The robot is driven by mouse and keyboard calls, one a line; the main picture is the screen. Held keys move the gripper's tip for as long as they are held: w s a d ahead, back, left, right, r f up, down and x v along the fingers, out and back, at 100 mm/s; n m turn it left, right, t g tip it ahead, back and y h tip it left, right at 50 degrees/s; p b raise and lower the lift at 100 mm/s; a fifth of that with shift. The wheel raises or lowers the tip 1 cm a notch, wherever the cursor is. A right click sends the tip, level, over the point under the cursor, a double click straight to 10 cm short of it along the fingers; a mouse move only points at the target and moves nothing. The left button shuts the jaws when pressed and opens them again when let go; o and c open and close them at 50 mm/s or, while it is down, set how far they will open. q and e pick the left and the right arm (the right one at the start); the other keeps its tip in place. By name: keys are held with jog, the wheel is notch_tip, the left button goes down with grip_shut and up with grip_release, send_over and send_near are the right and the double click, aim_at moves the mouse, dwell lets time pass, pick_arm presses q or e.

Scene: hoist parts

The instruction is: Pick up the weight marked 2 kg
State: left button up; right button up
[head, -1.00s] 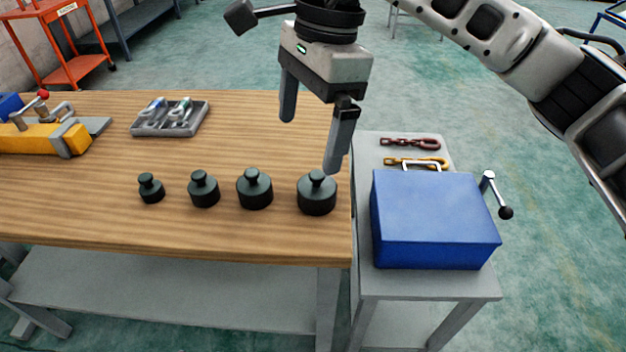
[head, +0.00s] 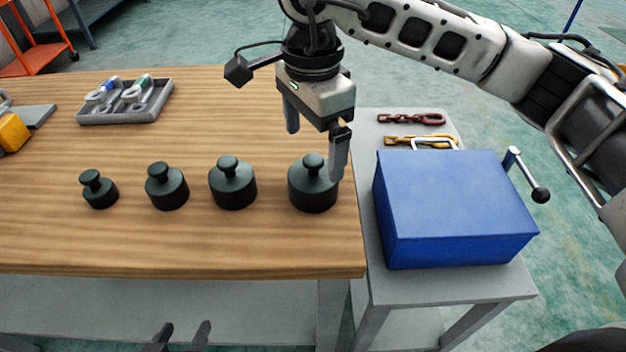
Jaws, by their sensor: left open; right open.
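Several dark knobbed weights stand upright in a row on the wooden table, growing in size from left to right: the smallest (head: 99,190), a second (head: 167,188), a third (head: 233,185) and the largest (head: 312,190) near the table's right edge. No markings are readable, so I cannot tell which is 2 kg. My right gripper (head: 315,152) is open and empty, pointing down at the largest weight; one finger overlaps its right side in the picture, and contact is unclear. My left gripper (head: 184,328) shows only its fingertips at the bottom edge, open, in front of the table (head: 180,258).
A blue box (head: 455,205) with a crank handle stands on a grey side stand (head: 440,290) at the right. A grey tray (head: 125,105) with hardware and a yellow object (head: 12,132) are at the back left.

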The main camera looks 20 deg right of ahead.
aim_at(312, 176)
jog(key=f, duration=0.8)
jog(key=shift+s+p, duration=0.2)
jog(key=shift+p, duration=0.2)
jog(key=c, duration=2)
jog(key=shift+w+r, duration=0.15)
jog(key=shift+r, duration=0.05)
grip_shut()
jog(key=shift+r, duration=0.1)
